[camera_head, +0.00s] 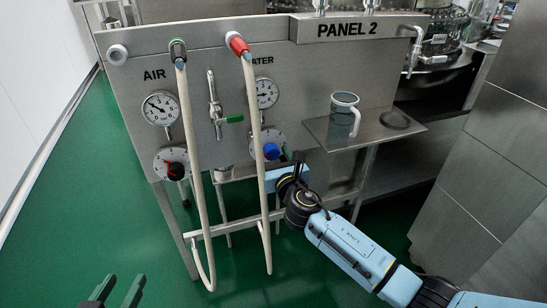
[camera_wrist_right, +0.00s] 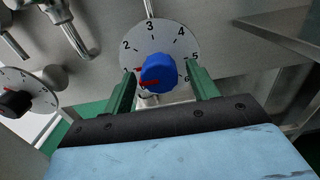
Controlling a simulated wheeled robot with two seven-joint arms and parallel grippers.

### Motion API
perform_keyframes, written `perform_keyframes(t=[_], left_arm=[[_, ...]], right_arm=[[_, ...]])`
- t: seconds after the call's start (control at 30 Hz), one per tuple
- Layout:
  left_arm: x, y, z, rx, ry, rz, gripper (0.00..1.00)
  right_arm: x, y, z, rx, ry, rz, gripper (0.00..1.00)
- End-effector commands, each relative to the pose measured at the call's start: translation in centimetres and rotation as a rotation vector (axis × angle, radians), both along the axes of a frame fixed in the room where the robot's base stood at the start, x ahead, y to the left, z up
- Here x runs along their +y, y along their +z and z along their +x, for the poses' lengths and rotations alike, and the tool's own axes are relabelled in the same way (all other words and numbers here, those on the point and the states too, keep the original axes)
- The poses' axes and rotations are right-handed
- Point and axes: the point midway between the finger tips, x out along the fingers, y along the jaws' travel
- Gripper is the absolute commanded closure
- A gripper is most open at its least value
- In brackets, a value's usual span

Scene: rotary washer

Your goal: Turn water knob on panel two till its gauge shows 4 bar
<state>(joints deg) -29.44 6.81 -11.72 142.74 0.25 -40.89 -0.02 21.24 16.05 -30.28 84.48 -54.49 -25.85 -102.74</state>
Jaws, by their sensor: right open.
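The blue water knob (camera_head: 271,151) sits on a numbered dial below the word WATER on panel two (camera_head: 347,28). In the right wrist view the blue knob (camera_wrist_right: 158,73) has a red pointer directed left, towards the low end of the dial (camera_wrist_right: 165,42). The water gauge (camera_head: 267,93) is above the knob; its needle is too small to read surely. My right gripper (camera_wrist_right: 163,72) is open, with one green finger on each side of the knob; contact cannot be told. My left gripper (camera_head: 119,290) is open and empty at the lower left, away from the panel.
The air gauge (camera_head: 160,108) and red-marked air knob (camera_head: 174,169) are to the left. Two pale hoses (camera_head: 196,170) hang in front of the panel, one close to the water knob. A mug (camera_head: 344,112) stands on a side shelf (camera_head: 375,133). The green floor is clear at left.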

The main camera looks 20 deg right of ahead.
Motion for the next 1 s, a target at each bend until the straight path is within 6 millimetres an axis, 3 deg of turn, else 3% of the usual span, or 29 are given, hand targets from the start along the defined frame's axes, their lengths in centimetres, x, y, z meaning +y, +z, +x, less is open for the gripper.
perform_keyframes(t=[0.13, 0.47, 0.77, 1.0], left_arm=[[0.00, 0.01, 0.00, 0.001, 0.000, 0.000, 0.62], [-0.02, -0.05, -0.02, 0.002, 0.000, 0.000, 0.62], [-0.01, -0.12, -0.04, 0.008, 0.000, 0.002, 0.62], [0.04, -0.29, -0.12, 0.020, 0.001, 0.005, 0.62]], right_arm=[[0.01, 0.01, 0.00, 0.000, 0.000, 0.000, 0.43], [0.01, 0.00, -0.02, 0.000, 0.000, 0.000, 0.86], [0.03, -0.03, -0.04, 0.002, 0.000, 0.036, 0.86], [0.09, -0.02, -0.05, 0.007, 0.001, 0.171, 0.86]])
